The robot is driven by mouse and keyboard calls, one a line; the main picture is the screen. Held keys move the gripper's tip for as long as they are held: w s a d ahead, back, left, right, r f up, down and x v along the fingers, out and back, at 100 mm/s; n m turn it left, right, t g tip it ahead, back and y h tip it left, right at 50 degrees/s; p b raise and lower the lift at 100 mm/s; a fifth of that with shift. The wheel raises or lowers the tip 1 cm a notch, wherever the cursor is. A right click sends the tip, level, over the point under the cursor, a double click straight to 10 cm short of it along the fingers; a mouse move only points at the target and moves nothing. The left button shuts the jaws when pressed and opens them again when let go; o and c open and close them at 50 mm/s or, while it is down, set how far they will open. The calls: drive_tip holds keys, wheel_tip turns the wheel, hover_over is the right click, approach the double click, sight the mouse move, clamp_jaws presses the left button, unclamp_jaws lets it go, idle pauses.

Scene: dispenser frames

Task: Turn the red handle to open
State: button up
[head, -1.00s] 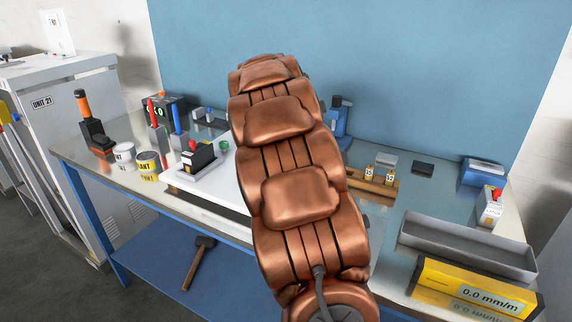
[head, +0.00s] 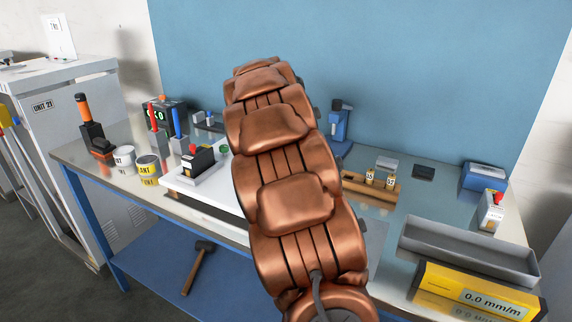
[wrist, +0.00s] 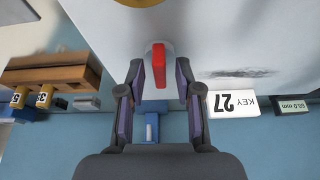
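In the wrist view the red handle (wrist: 158,64) is a narrow upright bar on a pale round mount (wrist: 148,50), set against a white surface. My gripper (wrist: 160,76) is open, with one finger on each side of the handle. Gaps show between the handle and both fingers, so I see no grip on it. How near the fingertips are in depth is hard to tell. In the head view my own arm hides the gripper and the handle.
A "KEY 27" tag (wrist: 233,103) lies right of the fingers in the wrist view. A wooden rack (head: 362,187) and a blue device (head: 339,124) stand right of my arm in the head view. A black box with a red knob (head: 197,162) stands left.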

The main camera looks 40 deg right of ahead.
drive_tip(key=shift+r, duration=0.1)
drive_tip(key=v, duration=1.1)
drive_tip(key=shift+r, duration=0.35)
drive_tip(key=shift+s+a, duration=0.1)
drive_tip(key=shift+a, duration=0.1)
